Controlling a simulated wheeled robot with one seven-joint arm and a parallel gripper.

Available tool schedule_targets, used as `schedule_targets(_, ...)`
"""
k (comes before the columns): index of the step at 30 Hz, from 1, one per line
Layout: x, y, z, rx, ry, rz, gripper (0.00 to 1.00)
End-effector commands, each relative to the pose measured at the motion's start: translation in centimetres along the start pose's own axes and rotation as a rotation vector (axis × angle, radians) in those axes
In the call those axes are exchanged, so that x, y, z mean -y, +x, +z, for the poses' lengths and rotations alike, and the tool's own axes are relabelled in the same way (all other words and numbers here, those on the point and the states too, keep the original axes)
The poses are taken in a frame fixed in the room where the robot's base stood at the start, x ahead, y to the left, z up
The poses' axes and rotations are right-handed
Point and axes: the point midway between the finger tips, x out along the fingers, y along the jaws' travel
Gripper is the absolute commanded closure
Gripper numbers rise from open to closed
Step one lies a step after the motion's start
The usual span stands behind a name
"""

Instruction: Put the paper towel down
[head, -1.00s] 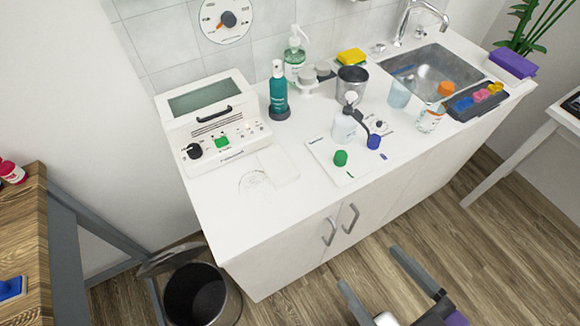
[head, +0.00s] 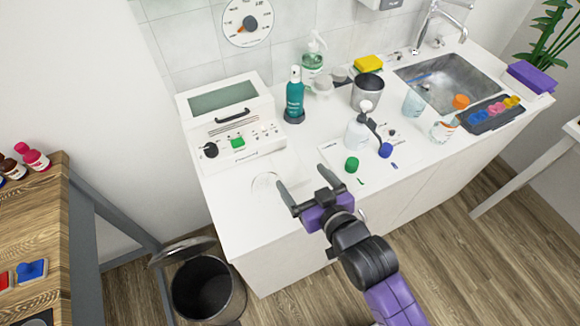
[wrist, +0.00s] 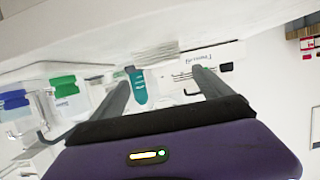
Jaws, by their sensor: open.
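A thin white sheet (head: 291,166), which looks like the paper towel, lies flat on the white counter (head: 232,215) in front of the white device. It is faint against the counter, and I cannot make it out in the wrist view. My gripper (head: 301,176) is open at the counter's front edge, its fingers pointing towards the sheet and the device. Nothing shows between the fingers in the head view. In the wrist view my gripper (wrist: 161,72) is also open, with the teal bottle (wrist: 138,86) seen beyond the gap.
The white device (head: 233,125) stands behind the sheet, with a faint round outline (head: 267,184) to the sheet's left. An open bin (head: 208,290) is on the floor.

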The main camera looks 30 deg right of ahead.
Motion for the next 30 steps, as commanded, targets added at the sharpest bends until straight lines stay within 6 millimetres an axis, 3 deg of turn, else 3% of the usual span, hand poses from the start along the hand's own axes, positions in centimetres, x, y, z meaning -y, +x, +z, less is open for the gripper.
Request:
schedule_targets(11, 0.0, 2.8, 0.6, 0.026, 0.001, 0.001, 0.11)
schedule_targets(21, 0.2, 7.0, 0.6, 0.025, 0.001, 0.001, 0.11)
schedule_targets(30, 0.2, 7.7, 0.7, 0.025, 0.001, 0.001, 0.11)
